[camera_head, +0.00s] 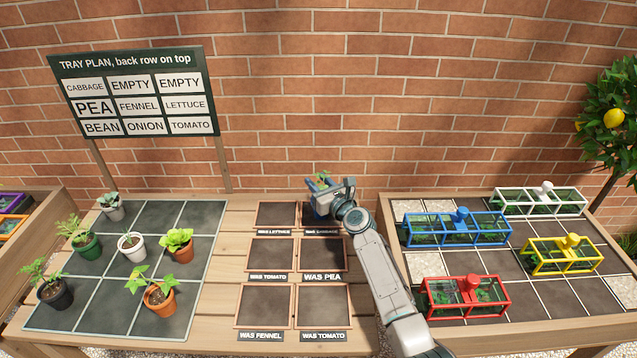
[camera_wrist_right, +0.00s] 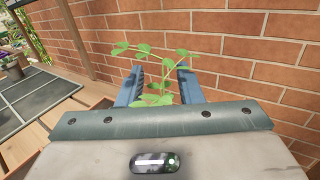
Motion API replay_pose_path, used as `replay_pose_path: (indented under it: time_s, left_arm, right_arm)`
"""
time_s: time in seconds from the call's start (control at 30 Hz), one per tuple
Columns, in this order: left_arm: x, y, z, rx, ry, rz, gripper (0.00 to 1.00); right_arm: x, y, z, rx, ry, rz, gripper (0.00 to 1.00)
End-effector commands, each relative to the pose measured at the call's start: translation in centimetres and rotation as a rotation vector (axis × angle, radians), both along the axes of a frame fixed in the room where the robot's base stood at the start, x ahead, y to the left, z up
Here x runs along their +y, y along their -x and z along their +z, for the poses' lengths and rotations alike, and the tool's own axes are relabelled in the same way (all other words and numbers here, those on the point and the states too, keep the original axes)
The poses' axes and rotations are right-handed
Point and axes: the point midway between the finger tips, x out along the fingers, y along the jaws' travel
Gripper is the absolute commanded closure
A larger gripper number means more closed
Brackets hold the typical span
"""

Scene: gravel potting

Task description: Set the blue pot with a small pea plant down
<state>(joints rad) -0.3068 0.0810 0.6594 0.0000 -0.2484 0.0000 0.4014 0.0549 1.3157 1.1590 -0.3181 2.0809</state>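My right gripper (camera_head: 320,196) is over the back right framed square, the one by the "WAS CABBAGE" label. Its fingers stand on either side of the small pea plant (camera_head: 321,181) in the blue pot (camera_head: 317,205). The pot is mostly hidden by the gripper, and I cannot tell whether its base touches anything. In the right wrist view, the green leaves (camera_wrist_right: 152,75) rise upright between the two blue fingers; the pot is hidden there. The "WAS PEA" square (camera_head: 321,255) is bare. My left gripper is out of view.
A dark tiled tray (camera_head: 115,285) at left holds several potted plants; bare tiles lie between them. A plan board (camera_head: 135,92) stands behind, PEA at middle left. The other framed squares look bare. A bed (camera_head: 520,325) with coloured cloches lies right; a brick wall is behind.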

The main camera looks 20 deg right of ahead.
Motion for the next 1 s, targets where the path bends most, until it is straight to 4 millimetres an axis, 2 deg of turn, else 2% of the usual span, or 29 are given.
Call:
replay_pose_path:
  time_s: [0.1, 0.17, 0.27, 0.5, 0.7, 0.83, 1.0]
  left_arm:
    - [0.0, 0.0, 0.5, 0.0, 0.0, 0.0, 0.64]
    - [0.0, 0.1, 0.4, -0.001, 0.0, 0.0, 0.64]
    - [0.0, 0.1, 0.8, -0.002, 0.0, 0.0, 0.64]
    - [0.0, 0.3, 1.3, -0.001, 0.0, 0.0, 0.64]
    - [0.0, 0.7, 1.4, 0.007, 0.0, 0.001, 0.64]
    - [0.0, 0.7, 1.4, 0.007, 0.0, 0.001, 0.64]
    - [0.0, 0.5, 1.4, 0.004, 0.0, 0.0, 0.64]
  right_arm:
    - [0.0, 0.0, 0.6, -0.001, 0.0, 0.0, 0.67]
    - [-0.2, 0.7, 0.3, 0.001, 0.001, 0.0, 0.67]
    - [-0.6, 2.2, 0.4, 0.0, 0.002, 0.0, 0.67]
    - [-2.0, 7.2, 0.3, 0.001, 0.003, 0.0, 0.67]
    - [-2.9, 10.3, 0.2, 0.001, 0.001, 0.0, 0.67]
    - [-3.1, 11.3, 0.3, 0.0, 0.001, 0.0, 0.67]
    - [-3.2, 11.6, 0.3, 0.0, 0.0, 0.0, 0.67]
